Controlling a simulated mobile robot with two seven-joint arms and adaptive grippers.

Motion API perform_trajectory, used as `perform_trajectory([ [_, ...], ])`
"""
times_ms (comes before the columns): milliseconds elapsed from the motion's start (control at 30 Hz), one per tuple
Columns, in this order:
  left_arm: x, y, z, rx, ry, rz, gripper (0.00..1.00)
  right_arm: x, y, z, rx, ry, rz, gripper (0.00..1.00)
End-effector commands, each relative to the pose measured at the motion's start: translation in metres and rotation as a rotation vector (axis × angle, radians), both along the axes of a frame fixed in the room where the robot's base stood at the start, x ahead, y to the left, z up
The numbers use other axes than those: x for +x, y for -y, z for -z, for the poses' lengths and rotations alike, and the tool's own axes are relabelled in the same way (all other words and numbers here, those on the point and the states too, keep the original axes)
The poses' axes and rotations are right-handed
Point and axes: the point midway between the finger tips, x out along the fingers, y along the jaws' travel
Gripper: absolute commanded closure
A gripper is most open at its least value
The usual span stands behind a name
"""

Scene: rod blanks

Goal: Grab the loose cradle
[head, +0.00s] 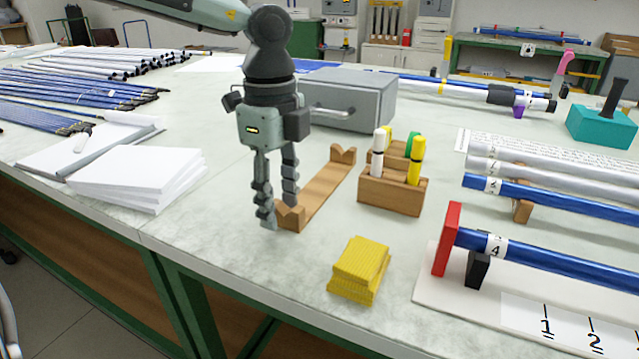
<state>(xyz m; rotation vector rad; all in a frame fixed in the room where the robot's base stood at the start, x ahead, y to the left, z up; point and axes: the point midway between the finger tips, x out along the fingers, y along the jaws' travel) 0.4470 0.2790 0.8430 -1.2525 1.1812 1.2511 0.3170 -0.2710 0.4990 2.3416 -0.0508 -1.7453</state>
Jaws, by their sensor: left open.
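The loose cradle (322,191) is a long, low wooden piece with a raised, notched block at each end. It lies on the pale table, left of the wooden marker holder. My left gripper (278,215) points down at the cradle's near end, open, with its fingers at either side of the near end block. I cannot tell whether the fingers touch the wood. Part of the near end is hidden behind the fingers. My right gripper is not in view.
A wooden marker holder (392,196) stands right of the cradle, and a grey drawer box (365,100) stands behind. Yellow sponges (359,268) lie in front. A paper stack (135,180) is at left. Blue rods (560,262) on supports fill the right.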

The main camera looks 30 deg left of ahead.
Motion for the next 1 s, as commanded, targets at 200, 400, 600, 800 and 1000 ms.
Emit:
perform_trajectory([
  [200, 0.0001, 0.0001, -0.0001, 0.0, 0.0, 0.0, 0.64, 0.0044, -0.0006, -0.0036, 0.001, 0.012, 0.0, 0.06],
  [400, 0.0001, 0.0001, -0.0003, 0.0, 0.0, 0.0, 0.88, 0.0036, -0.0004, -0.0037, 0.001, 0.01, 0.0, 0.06],
  [600, 0.0001, 0.0001, -0.0003, 0.0, 0.0, 0.0, 1.0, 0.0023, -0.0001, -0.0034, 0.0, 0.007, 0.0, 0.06],
  [800, 0.0003, 0.0002, -0.0007, 0.0, 0.001, 0.0, 1.0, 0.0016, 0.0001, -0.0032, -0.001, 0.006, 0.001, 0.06],
  [1000, 0.0008, 0.0001, -0.0079, -0.001, 0.002, -0.001, 1.0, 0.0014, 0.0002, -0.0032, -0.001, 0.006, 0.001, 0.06],
])
